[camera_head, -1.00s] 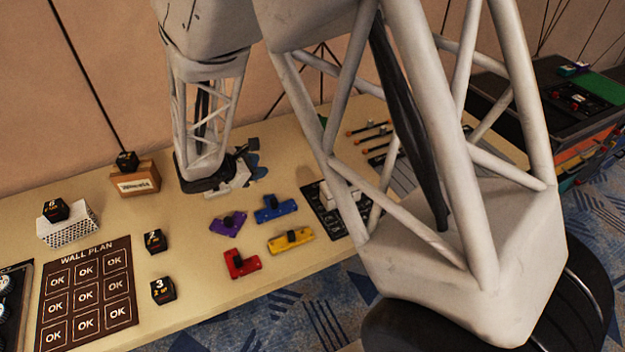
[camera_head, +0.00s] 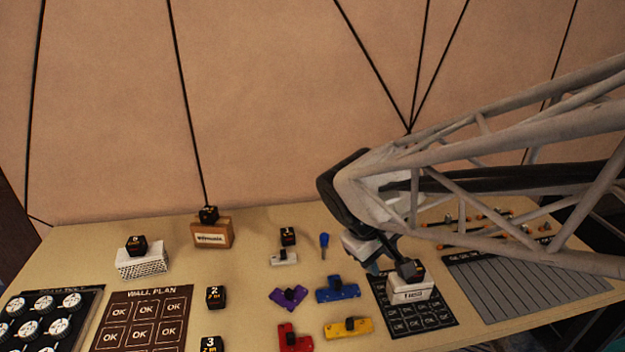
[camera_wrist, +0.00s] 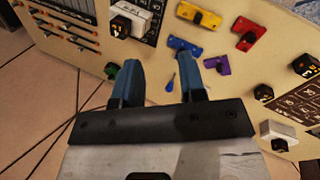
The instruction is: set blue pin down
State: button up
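The blue pin (camera_head: 324,240) is on the beige table, left of my gripper in the head view, with its thin end toward the table's front. I cannot tell surely whether it lies flat or stands. It also shows in the wrist view (camera_wrist: 170,85), small, in the gap between my fingers and apart from them. My gripper (camera_wrist: 158,68) has two blue fingers spread apart with nothing held. In the head view my gripper (camera_head: 370,262) hangs over the table, its fingertips partly hidden by the wrist.
Purple (camera_head: 288,297), blue (camera_head: 338,290), yellow (camera_head: 348,327) and red (camera_head: 294,338) blocks lie in front of the pin. A small white piece (camera_head: 284,258) and a black cube (camera_head: 288,236) are left of it. A labelled white block (camera_head: 408,287) is at the right.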

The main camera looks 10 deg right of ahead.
jog(key=s+a+r+m+t+y, duration=0.2)
jog(key=s+r+m+y, duration=0.2)
jog(key=s, duration=0.5)
jog(key=shift+a+r+m, duration=0.2)
jog(key=shift+r+m, duration=0.1)
jog(key=shift+m, duration=0.2)
dwell(0.7)
